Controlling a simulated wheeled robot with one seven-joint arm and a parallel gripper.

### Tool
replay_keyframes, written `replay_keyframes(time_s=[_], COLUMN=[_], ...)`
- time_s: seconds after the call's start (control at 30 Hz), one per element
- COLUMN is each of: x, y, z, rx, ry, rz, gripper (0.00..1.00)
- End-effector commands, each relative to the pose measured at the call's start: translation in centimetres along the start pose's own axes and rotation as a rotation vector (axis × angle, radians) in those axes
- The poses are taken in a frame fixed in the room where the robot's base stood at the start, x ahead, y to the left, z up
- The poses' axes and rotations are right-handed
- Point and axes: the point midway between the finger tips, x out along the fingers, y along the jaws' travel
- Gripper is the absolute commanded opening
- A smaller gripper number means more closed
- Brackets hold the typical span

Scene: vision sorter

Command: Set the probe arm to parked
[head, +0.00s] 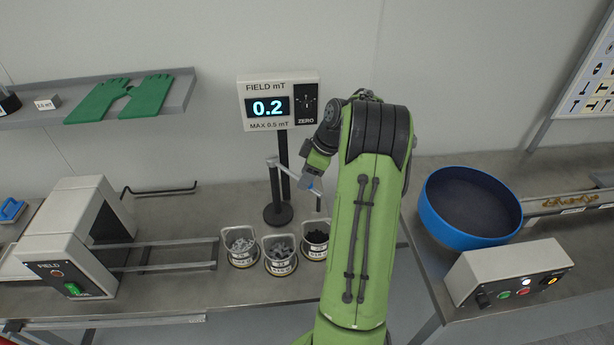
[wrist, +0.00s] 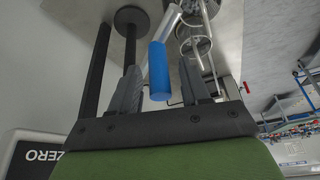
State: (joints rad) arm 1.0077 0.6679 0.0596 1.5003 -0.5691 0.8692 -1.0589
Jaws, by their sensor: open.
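The field meter (head: 267,106) shows 0.2 on its stand behind the bench. The probe arm (head: 285,167) is a thin grey bar that runs from the top of a short dark post (head: 274,190) toward my gripper (head: 315,190). In the wrist view, a blue cylinder (wrist: 159,70) at the end of a pale bar lies between the two fingers of my gripper (wrist: 160,88). The fingers are open, with a gap visible on each side of the cylinder. My gripper hides part of the probe arm's end in the head view.
Three small bins (head: 280,255) of dark and grey pieces stand below my gripper. A grey box with a tunnel (head: 75,235) and rails is at left. A blue bowl (head: 430,220) and a control box (head: 510,270) are at right. A shelf holds green gloves (head: 120,98).

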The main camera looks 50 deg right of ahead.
Motion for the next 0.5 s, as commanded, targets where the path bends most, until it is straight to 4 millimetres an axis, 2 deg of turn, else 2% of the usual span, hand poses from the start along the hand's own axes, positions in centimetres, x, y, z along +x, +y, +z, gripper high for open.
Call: replay_keyframes(time_s=[0.23,0.5], x=[0.06,0.03], y=[0.0,0.01], z=[-0.02,-0.02], rx=[0.0,0.0], ry=[0.0,0.0], rz=[0.0,0.0], gripper=[0.45,0.04])
